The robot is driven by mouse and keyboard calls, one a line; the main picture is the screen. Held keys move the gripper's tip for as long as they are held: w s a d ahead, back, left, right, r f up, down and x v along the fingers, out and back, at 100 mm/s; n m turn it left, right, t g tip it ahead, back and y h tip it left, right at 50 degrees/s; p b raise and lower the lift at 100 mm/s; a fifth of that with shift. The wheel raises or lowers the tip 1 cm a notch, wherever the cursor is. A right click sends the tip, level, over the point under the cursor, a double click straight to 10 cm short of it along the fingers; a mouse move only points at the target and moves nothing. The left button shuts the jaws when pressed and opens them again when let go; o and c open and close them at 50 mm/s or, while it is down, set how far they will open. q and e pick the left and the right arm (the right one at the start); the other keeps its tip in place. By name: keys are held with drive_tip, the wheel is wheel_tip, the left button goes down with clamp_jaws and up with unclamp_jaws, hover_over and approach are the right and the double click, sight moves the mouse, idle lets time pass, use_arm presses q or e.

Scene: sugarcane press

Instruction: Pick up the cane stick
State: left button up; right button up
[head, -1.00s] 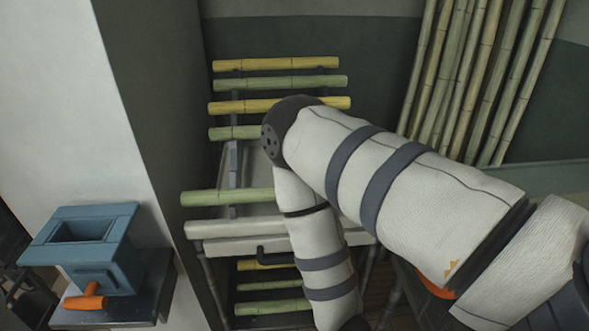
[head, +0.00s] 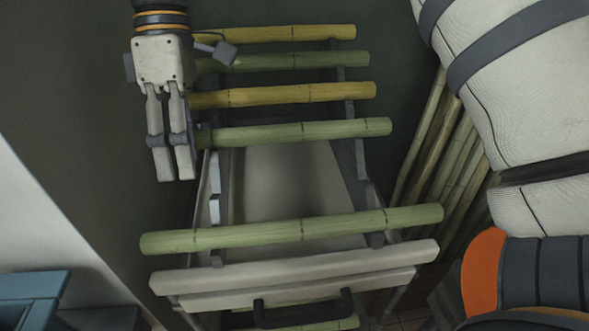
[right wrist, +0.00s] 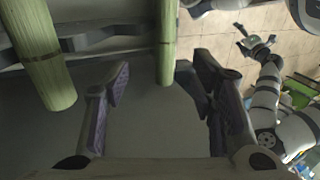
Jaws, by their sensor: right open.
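Several cane sticks lie crosswise on a metal rack (head: 214,211): a yellow one (head: 320,33) at the back, then a green one (head: 320,59), a yellow one (head: 320,92), a green one (head: 330,130) and, apart at the front, a long green one (head: 290,229). Which one the task means is not clear. My right gripper (head: 173,178) points down at the left ends of the back sticks, holding nothing. In the right wrist view its fingers (right wrist: 150,85) are apart, with a green stick's end (right wrist: 167,60) showing between them and another green stick (right wrist: 45,65) left.
A pale front ledge (head: 300,266) with a dark handle (head: 300,308) crosses the rack below the front stick. Tall canes (head: 435,150) lean at the right. A blue press (head: 30,290) stands lower left. The right wrist view shows another white arm (right wrist: 265,95), probably my left.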

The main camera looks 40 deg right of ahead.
sight(197, 230)
drive_tip(key=x, duration=1.1)
drive_tip(key=shift+s+a, duration=0.3)
drive_tip(key=shift+s, duration=0.15)
clamp_jaws()
